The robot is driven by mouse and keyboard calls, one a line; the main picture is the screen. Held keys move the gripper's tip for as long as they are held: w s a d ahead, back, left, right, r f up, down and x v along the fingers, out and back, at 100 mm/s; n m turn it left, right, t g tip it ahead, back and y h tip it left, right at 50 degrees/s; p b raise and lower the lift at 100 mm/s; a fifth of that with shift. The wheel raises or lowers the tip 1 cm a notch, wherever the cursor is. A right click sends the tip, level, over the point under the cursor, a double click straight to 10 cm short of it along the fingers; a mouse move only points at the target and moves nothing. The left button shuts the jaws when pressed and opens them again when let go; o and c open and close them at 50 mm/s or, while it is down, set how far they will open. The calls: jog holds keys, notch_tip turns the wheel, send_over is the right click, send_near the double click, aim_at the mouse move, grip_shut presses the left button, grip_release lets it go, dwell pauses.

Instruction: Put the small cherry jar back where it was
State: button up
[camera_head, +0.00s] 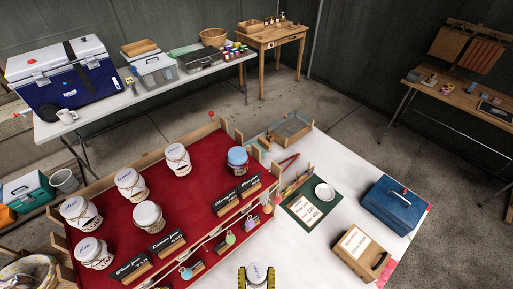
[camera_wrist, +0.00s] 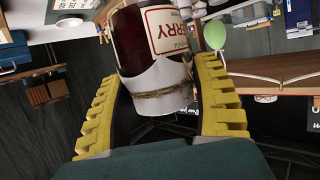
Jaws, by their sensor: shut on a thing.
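My gripper (camera_head: 257,279) is at the bottom edge of the head view, in front of the red tiered stand (camera_head: 120,211). It is shut on a small cherry jar (camera_head: 257,270), whose white cloth top shows between the yellow fingers. In the wrist view the cherry jar (camera_wrist: 132,38) has dark red contents, a label reading "RRY", and a white cloth cover tied with twine. The yellow fingers of my gripper (camera_wrist: 158,78) lie on both sides of the covered end. Several white-topped jars and one blue-topped jar (camera_head: 238,160) stand on the red stand.
Black chalk signs (camera_head: 167,241) and hanging coloured tags (camera_head: 230,238) line the stand's front. The white table holds a green sign (camera_head: 305,208), a blue box (camera_head: 393,205), a cardboard box (camera_head: 359,252) and a wooden tray (camera_head: 290,128).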

notch_tip(320, 180, up, 18)
jog(key=w+p, duration=0.1)
jog(key=p, duration=1.8)
jog(key=shift+w, duration=0.3)
